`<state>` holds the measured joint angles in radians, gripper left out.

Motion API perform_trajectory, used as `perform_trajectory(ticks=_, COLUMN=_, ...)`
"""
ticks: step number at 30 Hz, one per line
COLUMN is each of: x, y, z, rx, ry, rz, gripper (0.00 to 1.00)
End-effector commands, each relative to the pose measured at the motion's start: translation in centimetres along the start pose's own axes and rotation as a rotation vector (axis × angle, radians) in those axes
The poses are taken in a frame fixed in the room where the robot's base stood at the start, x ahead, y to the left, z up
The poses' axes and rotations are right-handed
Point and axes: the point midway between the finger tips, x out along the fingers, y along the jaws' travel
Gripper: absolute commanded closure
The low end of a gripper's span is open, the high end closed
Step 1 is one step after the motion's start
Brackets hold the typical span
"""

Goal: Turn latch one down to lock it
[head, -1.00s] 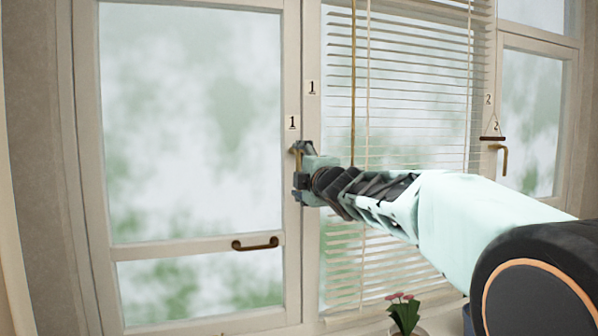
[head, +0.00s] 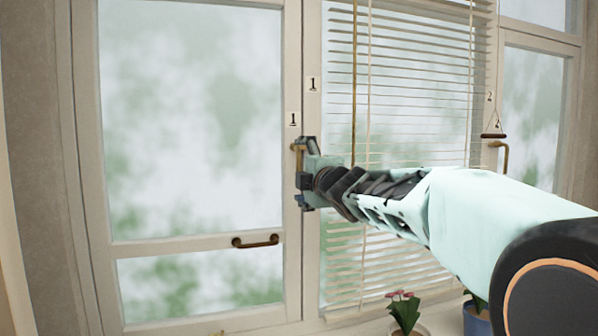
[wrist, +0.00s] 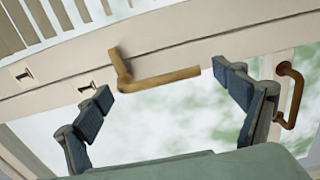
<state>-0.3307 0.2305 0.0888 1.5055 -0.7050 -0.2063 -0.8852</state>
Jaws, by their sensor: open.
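Latch one is a brass L-shaped handle (wrist: 160,78) on the pale window frame, below two "1" labels (head: 293,119) in the head view. In the wrist view its long arm points right, away from the labels, which is downward in the room. My gripper (wrist: 163,86) is open and empty, with its dark fingers spread on either side of the handle's length. In the head view my gripper (head: 305,175) is at the latch (head: 298,158) and partly hides it. I cannot tell whether a finger touches it.
A brass pull handle (head: 255,241) is on the left sash's lower rail. Blinds (head: 400,110) hang close beside my arm on the right. A second latch (head: 503,158) is on the far right frame. Potted flowers (head: 404,310) stand below my arm.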

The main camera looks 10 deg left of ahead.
Motion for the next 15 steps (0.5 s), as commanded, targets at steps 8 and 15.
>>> perform_trajectory(ticks=8, x=-4.0, y=0.0, z=0.0, rx=-0.001, ry=-0.001, rz=-0.001, gripper=0.1)
perform_trajectory(ticks=15, x=-5.8, y=-0.1, z=0.0, rx=-0.001, ry=0.0, rz=-0.001, gripper=0.1)
